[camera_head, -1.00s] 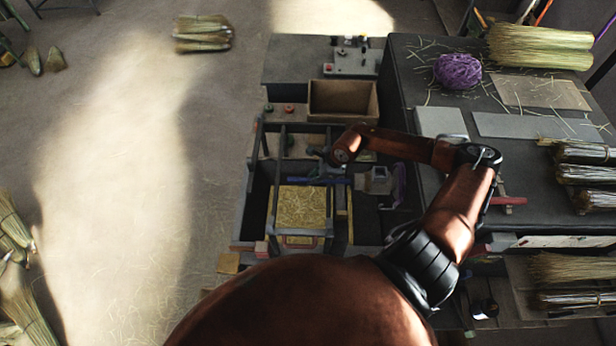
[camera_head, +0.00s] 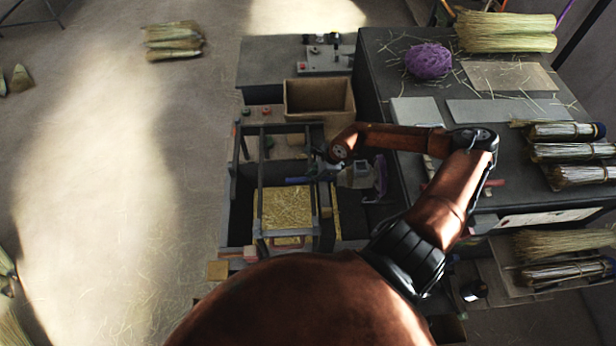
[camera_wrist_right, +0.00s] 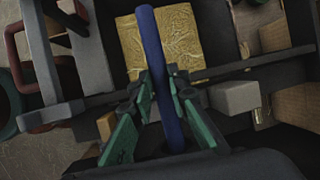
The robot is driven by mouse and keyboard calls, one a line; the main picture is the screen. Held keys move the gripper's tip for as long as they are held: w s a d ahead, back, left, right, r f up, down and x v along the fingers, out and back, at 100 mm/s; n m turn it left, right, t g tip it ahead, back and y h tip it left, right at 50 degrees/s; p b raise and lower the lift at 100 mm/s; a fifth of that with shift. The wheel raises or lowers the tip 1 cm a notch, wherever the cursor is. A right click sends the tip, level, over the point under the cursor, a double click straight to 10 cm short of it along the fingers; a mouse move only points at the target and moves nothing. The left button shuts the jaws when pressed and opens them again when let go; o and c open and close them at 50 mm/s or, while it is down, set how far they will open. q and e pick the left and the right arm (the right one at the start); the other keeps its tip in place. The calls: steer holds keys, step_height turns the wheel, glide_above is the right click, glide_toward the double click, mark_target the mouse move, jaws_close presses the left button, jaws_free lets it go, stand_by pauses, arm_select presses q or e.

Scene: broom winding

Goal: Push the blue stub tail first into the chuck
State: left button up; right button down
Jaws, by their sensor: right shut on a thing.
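The blue stub (camera_wrist_right: 152,40) is a long round rod that runs between the fingers of my right gripper (camera_wrist_right: 162,84) in the right wrist view. The gripper is shut on it. In the head view my right gripper (camera_head: 322,172) is small and dark, and the blue stub (camera_head: 297,180) points left from it, above the straw-filled frame. A grey part with a purple disc (camera_head: 381,176) lies just right of the gripper; I cannot tell whether it is the chuck. My left gripper is in neither view.
A frame around a yellow straw block (camera_head: 285,207) stands below the gripper. An open cardboard box (camera_head: 320,98) stands behind it. The dark bench (camera_head: 505,120) at right holds a purple twine ball (camera_head: 428,60) and straw bundles (camera_head: 570,152). The floor at left is mostly open.

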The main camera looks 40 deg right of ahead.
steer(key=shift+s+d, duration=0.1)
steer(key=shift+d, duration=0.05)
stand_by(0.4)
steer(key=c, duration=1.8)
jaws_free()
steer(key=shift+o, duration=0.2)
steer(key=v, duration=1.2)
